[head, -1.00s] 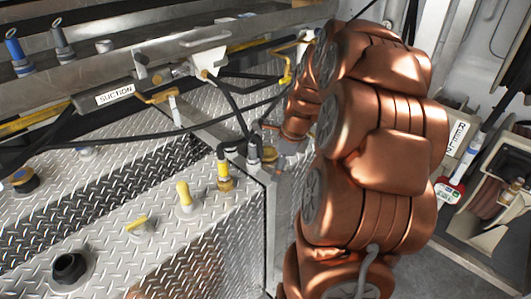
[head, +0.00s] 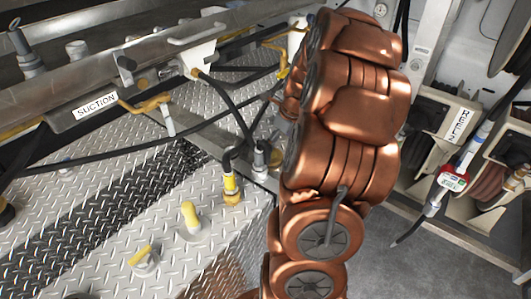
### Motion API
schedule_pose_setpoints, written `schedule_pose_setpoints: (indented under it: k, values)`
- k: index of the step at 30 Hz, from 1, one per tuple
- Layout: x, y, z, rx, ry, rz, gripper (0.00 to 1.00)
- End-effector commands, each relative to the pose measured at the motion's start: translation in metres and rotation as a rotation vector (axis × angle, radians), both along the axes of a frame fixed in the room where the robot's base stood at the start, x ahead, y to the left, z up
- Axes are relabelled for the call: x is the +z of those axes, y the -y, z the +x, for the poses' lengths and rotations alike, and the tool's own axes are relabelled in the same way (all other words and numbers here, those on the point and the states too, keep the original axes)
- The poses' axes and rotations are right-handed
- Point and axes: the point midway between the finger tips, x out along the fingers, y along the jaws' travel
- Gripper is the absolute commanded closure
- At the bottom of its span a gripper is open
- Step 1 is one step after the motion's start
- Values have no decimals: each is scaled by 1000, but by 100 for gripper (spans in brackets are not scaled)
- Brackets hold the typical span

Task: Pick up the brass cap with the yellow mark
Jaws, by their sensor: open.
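A brass cap with a yellow mark (head: 232,190) stands upright on the diamond-plate deck (head: 110,215), near its right edge. A black hose curves down to it from above. My copper-coloured arm passes just right of it and covers part of the scene behind. My gripper cannot be made out in the head view; it seems hidden behind the arm links.
A yellow post (head: 190,216) and a yellow-topped fitting (head: 142,257) stand on the deck left of the cap. A grey fitting (head: 261,157) stands behind it. The rail with the SUCTION label (head: 96,104) crosses above. Hose reels (head: 487,185) stand at right; floor shows before them.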

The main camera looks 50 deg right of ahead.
Motion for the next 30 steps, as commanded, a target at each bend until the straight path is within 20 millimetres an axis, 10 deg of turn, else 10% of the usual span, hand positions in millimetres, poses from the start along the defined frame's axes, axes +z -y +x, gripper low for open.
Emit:
schedule_pose_setpoints:
  k: [30]
  values:
    - [-71, -1, 24, 0, -1, 1, 6]
